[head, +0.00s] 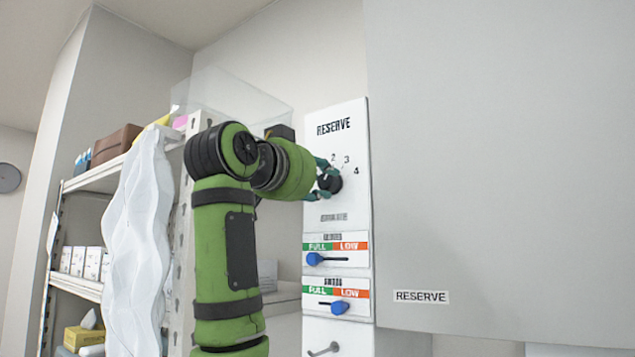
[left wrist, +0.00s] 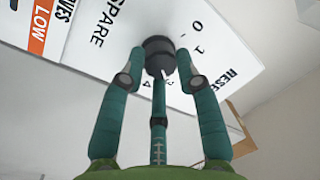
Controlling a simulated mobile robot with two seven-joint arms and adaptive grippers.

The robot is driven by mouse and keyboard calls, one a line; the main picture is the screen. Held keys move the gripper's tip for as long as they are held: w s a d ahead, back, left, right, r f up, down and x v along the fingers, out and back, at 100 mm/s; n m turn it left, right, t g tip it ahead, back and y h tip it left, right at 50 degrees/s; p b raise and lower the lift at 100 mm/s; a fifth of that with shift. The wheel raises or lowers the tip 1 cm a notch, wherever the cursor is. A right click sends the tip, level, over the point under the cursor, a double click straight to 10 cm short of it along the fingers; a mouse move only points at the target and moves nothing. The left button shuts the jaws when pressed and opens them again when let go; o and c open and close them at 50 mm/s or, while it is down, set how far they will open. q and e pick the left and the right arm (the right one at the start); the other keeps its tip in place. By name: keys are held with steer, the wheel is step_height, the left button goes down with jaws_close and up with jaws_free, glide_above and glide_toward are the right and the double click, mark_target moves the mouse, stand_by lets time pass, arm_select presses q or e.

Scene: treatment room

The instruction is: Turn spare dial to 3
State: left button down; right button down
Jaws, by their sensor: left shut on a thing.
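The spare dial (head: 333,183) is a round black knob on a white panel (head: 345,118) headed RESERVE. The numbers 2, 3 and 4 show around its upper right in the head view. In the left wrist view, the dial (left wrist: 157,47) has SPARE printed beside it and 0 and 1 to its right. My left gripper (head: 326,181) is shut on the dial, its teal fingers around the knob's sides. A small pale mark shows near the knob's edge in the wrist view, but I cannot tell which number it meets. My right gripper is not in view.
Two blue slide knobs, an upper one (head: 313,259) and a lower one (head: 340,307), sit below on FULL/LOW strips. A large grey surface labelled RESERVE (head: 421,297) stands to the right. Shelves with boxes (head: 85,263) and a wavy white sheet (head: 140,240) stand left.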

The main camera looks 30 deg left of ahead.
arm_select(q)
steer(key=shift+r, duration=0.1)
stand_by(0.3)
steer(key=c, duration=0.9)
jaws_free()
steer(key=shift+o, duration=0.2)
steer(key=shift+w, duration=0.35)
steer(key=shift+s, duration=0.15)
steer(key=s+f, duration=0.1)
steer(key=s, duration=1)
steer(key=shift+s+f, duration=0.15)
steer(key=shift+s, duration=0.2)
steer(key=shift+a, duration=0.1)
